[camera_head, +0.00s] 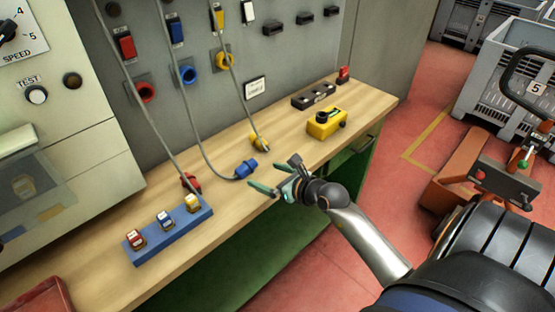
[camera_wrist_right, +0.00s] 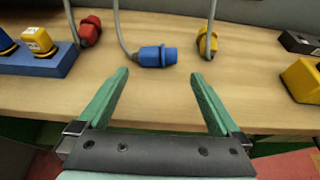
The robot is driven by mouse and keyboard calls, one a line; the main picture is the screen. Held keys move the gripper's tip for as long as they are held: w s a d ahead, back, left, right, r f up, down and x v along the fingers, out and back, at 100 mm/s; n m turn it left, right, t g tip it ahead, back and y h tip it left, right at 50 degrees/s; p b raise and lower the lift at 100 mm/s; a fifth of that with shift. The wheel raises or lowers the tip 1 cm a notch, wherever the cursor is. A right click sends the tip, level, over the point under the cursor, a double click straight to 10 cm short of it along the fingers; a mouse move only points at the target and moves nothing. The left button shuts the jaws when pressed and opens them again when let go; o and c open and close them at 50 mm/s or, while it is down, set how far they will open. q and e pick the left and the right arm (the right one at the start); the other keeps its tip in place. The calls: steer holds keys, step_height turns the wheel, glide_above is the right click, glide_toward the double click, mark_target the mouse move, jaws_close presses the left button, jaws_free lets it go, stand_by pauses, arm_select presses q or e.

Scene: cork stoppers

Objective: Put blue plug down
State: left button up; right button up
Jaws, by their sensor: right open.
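The blue plug (camera_head: 246,169) lies on the wooden workbench (camera_head: 225,190), with a grey cable running from its end up to the panel. In the right wrist view the blue plug (camera_wrist_right: 158,56) lies on its side beyond my fingertips, between them and apart from both. My right gripper (camera_head: 276,178) has green fingers and is open and empty at the bench's front edge, just in front of the plug. It also shows spread wide in the right wrist view (camera_wrist_right: 160,80). My left gripper is not in view.
A red plug (camera_wrist_right: 89,30) and a yellow plug (camera_wrist_right: 207,42) lie on either side of the blue one. A blue block (camera_head: 172,232) with several small coloured pieces stands to the left. A yellow control box (camera_head: 326,124) stands to the right. Sockets line the panel.

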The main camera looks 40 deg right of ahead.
steer(key=s+a+r+m+t+y, duration=0.1)
steer(key=s+a+m+t, duration=0.2)
steer(key=m, duration=0.4)
steer(key=s+a+m+y, duration=0.2)
steer(key=s+a+m, duration=0.2)
steer(key=a+m, duration=0.25)
steer(key=s+a+f+m+g, duration=0.3)
steer(key=s+f+m, duration=0.3)
steer(key=f+m, duration=0.3)
steer(key=s+a+f+m+g+h, duration=0.1)
steer(key=s+a+f+m+g, duration=0.3)
steer(key=s+f+m, duration=0.3)
steer(key=a+f+m, duration=0.1)
steer(key=f+m, duration=0.1)
steer(key=m, duration=0.3)
steer(key=shift+s+h, duration=0.2)
steer(key=shift+h, duration=0.1)
steer(key=shift+a+r+m, duration=0.1)
steer(key=shift+m, duration=0.15)
steer(key=shift+c, duration=0.2)
